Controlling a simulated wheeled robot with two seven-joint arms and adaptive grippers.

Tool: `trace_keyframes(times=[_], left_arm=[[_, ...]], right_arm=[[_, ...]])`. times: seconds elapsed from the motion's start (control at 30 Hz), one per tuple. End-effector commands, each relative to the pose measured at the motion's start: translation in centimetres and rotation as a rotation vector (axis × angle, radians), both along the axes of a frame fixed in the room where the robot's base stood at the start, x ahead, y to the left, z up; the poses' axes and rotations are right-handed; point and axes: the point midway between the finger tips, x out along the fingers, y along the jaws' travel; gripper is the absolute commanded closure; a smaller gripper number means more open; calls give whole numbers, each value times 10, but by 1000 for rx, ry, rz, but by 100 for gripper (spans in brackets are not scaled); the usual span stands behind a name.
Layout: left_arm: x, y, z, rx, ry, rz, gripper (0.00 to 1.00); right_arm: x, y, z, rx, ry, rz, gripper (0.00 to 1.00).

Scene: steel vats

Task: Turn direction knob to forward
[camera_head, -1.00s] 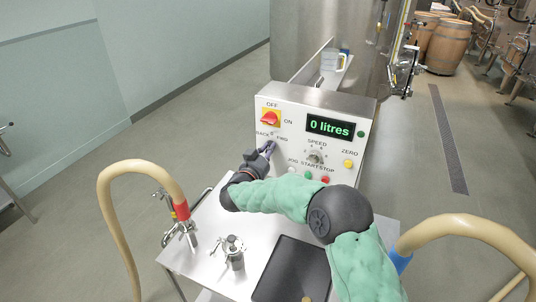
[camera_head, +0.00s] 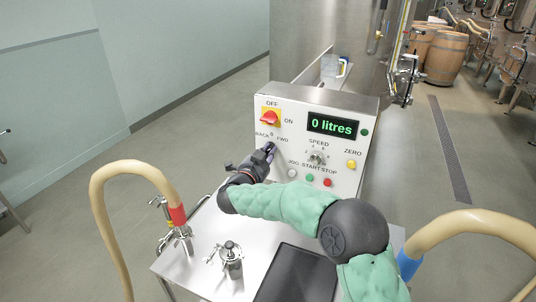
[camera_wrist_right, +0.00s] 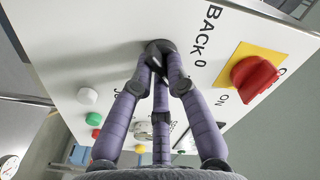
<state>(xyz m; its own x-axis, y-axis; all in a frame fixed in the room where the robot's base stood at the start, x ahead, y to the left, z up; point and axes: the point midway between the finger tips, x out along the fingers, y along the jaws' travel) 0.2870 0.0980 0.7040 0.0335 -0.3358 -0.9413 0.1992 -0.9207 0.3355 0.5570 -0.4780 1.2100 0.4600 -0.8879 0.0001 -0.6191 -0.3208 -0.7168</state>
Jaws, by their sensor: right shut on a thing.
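The control panel (camera_head: 345,100) faces me, with the direction knob below the BACK, 0 and FWD labels. The dark direction knob (camera_wrist_right: 160,46) shows partly in the right wrist view, between my fingertips. My right gripper (camera_head: 269,150) is shut on it, and its purple fingers (camera_wrist_right: 163,70) close around it from the front. The fingers hide most of the knob, so I cannot tell which label it points to. My left gripper is not in view.
The red OFF/ON switch (camera_head: 269,118) is just above my right gripper. The speed knob (camera_head: 317,157), green start button (camera_head: 310,178) and red stop button (camera_head: 328,183) lie to the right. A steel valve fitting (camera_head: 231,258) stands on the cart top (camera_head: 200,272).

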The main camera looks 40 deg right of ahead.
Motion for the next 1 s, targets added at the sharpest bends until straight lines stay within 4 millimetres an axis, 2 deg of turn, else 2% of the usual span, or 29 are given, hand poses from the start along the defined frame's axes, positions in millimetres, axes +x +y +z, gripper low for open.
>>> trace_keyframes(times=[0.3,0.33,0.4,0.43,0.77,0.87,1.0], left_arm=[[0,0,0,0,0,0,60],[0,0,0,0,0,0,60],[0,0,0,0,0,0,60],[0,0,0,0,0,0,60],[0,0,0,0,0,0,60],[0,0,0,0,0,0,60],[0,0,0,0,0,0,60]], right_arm=[[0,0,0,2,-1,0,100],[0,0,0,2,-1,0,81],[0,0,0,2,-1,0,62],[0,0,0,2,-1,0,60],[0,1,0,1,-1,1,60],[-3,7,0,1,-1,2,60],[-12,26,0,1,-1,5,60]])
